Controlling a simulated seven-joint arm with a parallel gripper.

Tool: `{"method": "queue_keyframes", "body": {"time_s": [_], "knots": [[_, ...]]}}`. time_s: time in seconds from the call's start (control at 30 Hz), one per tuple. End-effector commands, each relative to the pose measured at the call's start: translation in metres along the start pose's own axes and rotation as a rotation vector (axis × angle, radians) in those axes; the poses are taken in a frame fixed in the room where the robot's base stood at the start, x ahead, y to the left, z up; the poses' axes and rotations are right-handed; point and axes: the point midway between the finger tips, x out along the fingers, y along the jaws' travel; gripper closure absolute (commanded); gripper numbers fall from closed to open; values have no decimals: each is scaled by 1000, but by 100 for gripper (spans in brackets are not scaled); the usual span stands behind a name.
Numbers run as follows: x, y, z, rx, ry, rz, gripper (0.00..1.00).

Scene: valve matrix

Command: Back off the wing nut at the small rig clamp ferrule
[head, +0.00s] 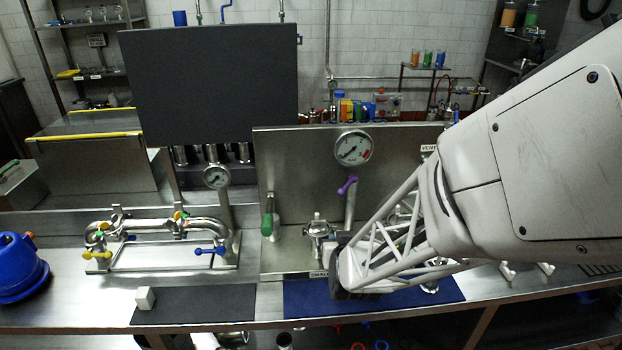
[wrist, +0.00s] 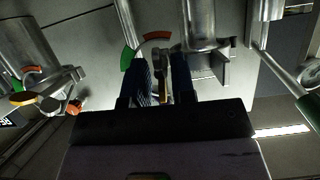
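In the head view, a small metal clamp fitting (head: 318,229) stands upright on the steel panel rig, just left of my gripper. A label below it is partly hidden and seems to begin with "SMALL". My gripper (head: 338,272) reaches in from the right, low in front of the panel; its fingertips are hard to make out there. In the wrist view, my gripper (wrist: 163,82) has two dark blue ribbed fingers, one on each side of a narrow metal piece (wrist: 162,68) that looks like the wing nut. Narrow dark gaps seem to separate it from the fingers.
A green-handled lever (head: 268,215) stands left of the clamp; its green grip shows at right in the wrist view (wrist: 309,108). A purple-handled valve (head: 347,186) and a gauge (head: 353,148) are above. A pipe rig (head: 160,225) with yellow and blue handles is at left.

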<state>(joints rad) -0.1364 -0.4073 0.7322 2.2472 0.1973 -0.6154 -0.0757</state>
Motion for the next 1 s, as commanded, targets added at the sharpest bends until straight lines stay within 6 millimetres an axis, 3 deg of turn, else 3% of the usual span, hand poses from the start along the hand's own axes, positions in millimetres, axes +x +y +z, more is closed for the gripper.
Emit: {"method": "queue_keyframes", "body": {"time_s": [0.5,1.0], "knots": [[0,-1,0,38,0,-19,67],[0,0,-2,214,4,-90,67]]}}
